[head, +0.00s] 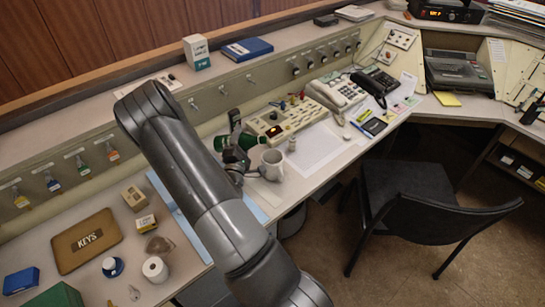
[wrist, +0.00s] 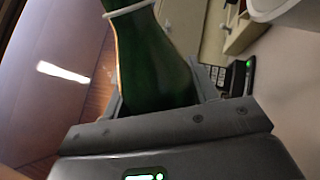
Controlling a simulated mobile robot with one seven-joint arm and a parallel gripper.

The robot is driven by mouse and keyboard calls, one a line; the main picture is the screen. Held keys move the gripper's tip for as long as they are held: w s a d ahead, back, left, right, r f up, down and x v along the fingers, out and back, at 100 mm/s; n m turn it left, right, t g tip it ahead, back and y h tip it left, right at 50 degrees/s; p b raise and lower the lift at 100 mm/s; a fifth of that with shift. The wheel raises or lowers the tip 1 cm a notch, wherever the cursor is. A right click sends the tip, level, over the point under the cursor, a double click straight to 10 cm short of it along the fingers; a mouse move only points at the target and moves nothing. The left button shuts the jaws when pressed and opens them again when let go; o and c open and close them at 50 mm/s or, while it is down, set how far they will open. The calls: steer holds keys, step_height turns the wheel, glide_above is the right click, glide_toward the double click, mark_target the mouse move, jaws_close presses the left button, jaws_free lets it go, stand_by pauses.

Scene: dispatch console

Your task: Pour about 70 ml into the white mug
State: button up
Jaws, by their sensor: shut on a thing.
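The white mug (head: 273,167) stands upright on the desk in the middle of the head view. A pale rounded edge at the top right of the wrist view may be its rim. My gripper (head: 236,146) is shut on a green bottle (head: 222,144), just left of and above the mug. The bottle lies tilted far over, with one end towards the mug's side. In the wrist view the bottle (wrist: 155,65) sits between the fingers, with a pale ring around its narrower part. Its mouth is out of that view. I cannot see any liquid stream or the mug's inside.
A beige control panel (head: 287,120) with knobs stands just behind the mug, and a small pale bottle (head: 292,144) is to its right. White paper (head: 316,148) lies farther right. A telephone (head: 338,92) and black chair (head: 415,200) are at right.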

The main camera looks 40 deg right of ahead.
steer(key=shift+s+d+m+h, duration=0.15)
steer(key=shift+s+m+h, duration=0.05)
steer(key=shift+m, duration=0.4)
steer(key=shift+s+d+m+h, duration=0.1)
steer(key=shift+s+m+h, duration=0.1)
steer(key=shift+m, duration=0.4)
steer(key=shift+f, duration=0.1)
steer(key=shift+d+f+m+g+h, duration=0.1)
steer(key=shift+m+g+h, duration=0.35)
steer(key=shift+m, duration=1.05)
steer(key=shift+w+a+m+g, duration=0.3)
steer(key=shift+a+g, duration=0.05)
steer(key=shift+m, duration=0.4)
stand_by(0.8)
steer(key=n, duration=0.2)
steer(key=n+t+y, duration=0.1)
steer(key=n, duration=0.2)
steer(key=shift+w+a, duration=0.15)
steer(key=shift+w, duration=0.05)
steer(key=shift+w+a+r+n+t+y, duration=0.15)
steer(key=shift+n+t+y, duration=0.1)
steer(key=shift+n, duration=0.25)
steer(key=shift+w+a+r+n+t+y, duration=0.15)
steer(key=shift+n+t+y, duration=0.1)
steer(key=shift+n, duration=0.25)
steer(key=shift+d+f+n, duration=0.15)
steer(key=shift+f+n, duration=0.05)
steer(key=shift+n, duration=0.3)
steer(key=shift+s+f, duration=0.1)
